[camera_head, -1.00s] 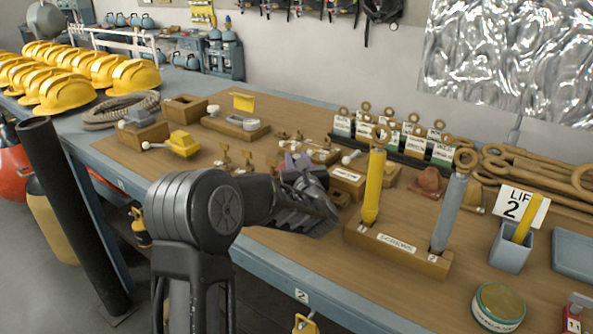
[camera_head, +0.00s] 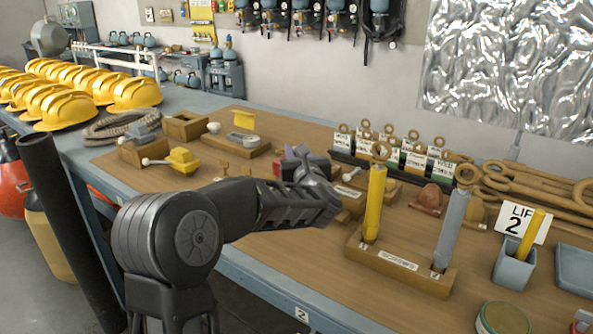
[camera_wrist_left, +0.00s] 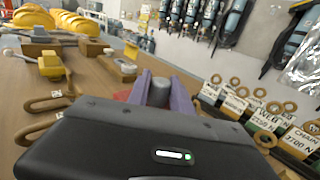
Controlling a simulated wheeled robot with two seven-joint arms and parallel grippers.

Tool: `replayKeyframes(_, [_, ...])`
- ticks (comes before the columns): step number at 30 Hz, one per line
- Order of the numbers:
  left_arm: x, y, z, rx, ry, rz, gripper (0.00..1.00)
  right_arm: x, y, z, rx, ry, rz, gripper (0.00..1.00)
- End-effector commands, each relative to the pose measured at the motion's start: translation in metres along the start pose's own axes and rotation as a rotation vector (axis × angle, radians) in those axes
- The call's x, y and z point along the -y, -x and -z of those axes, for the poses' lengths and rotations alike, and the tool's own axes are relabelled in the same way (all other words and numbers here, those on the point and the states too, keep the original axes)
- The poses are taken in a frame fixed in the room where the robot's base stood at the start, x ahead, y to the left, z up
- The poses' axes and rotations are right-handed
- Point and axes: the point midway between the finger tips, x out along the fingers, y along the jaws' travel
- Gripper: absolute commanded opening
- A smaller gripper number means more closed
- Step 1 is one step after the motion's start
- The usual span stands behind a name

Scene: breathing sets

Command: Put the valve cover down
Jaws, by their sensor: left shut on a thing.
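My left gripper (camera_head: 296,156) is over the far middle of the wooden bench top, its arm reaching in from the lower left. In the left wrist view its two purple fingers (camera_wrist_left: 182,98) are shut on a small grey round-topped piece (camera_wrist_left: 159,92). I take this piece to be the valve cover; its lower part is hidden by the gripper body. I cannot tell whether it touches anything below. A patch of red (camera_wrist_left: 122,96) shows just left of the fingers. My right gripper is not in view.
Left of the gripper stand a yellow valve model (camera_head: 181,159), an open wooden box (camera_head: 185,126) and a block with a yellow plate (camera_head: 243,118). Right are a wooden holder (camera_head: 400,265) with upright yellow and grey tools, and a row of labelled cards (camera_head: 415,160).

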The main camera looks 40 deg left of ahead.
Motion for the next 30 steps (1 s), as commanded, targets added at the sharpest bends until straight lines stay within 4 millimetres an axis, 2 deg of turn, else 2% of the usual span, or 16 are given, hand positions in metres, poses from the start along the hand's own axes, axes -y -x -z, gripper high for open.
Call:
replayKeyframes(3, [0.0,0.0,-0.019,0.004,0.003,0.0,0.0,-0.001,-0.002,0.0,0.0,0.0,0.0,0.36])
replayKeyframes(6, [0.0,0.0,-0.026,0.002,0.002,0.0,0.0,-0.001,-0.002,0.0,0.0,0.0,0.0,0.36])
replayKeyframes(26, [0.0,0.0,-0.028,0.001,0.0,0.0,0.0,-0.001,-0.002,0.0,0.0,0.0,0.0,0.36])
replayKeyframes(30, [0.0,0.0,-0.035,0.002,0.001,-0.001,0.0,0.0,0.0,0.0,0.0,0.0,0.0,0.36])
